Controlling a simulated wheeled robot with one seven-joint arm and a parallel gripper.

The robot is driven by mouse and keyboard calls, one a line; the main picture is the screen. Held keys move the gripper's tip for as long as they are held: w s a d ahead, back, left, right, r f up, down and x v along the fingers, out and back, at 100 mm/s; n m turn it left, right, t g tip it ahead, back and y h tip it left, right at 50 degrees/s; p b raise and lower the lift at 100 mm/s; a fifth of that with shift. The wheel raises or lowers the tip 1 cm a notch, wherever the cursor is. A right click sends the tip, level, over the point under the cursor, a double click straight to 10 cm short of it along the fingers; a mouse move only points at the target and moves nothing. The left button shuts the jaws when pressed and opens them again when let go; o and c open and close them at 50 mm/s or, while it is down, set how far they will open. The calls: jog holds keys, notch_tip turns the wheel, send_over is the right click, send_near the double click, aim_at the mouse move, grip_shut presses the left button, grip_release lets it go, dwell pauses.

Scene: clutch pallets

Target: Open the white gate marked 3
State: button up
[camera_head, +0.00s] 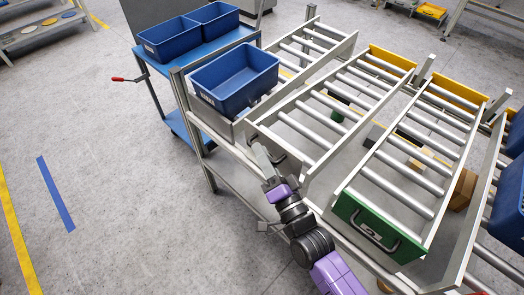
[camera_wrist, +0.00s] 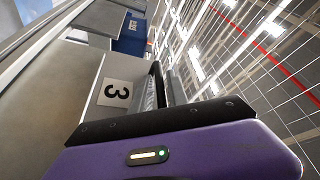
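In the wrist view, the white gate (camera_wrist: 92,108) is a pale panel on the left with a label showing a black 3, seen sideways. Its dark handle (camera_wrist: 157,72) stands out beside the label. My gripper (camera_wrist: 165,88) is at this handle, its fingers partly overlapping it. In the head view my gripper (camera_head: 262,160) is at the near end of the middle roller lane, where the gate's dark handle (camera_head: 279,153) shows partly. I cannot tell whether the fingers are closed on the handle. The gate's label is not visible in the head view.
A green gate (camera_head: 350,211) with a handle closes the lane to the right. A blue bin (camera_head: 229,97) stands on the lane to the left. A blue cart (camera_head: 193,62) with two blue bins is behind it. Open floor (camera_head: 120,190) lies to the left.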

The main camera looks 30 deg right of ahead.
jog(key=shift+w, duration=0.2)
jog(key=shift+c, duration=0.2)
grip_shut()
dwell(1.2)
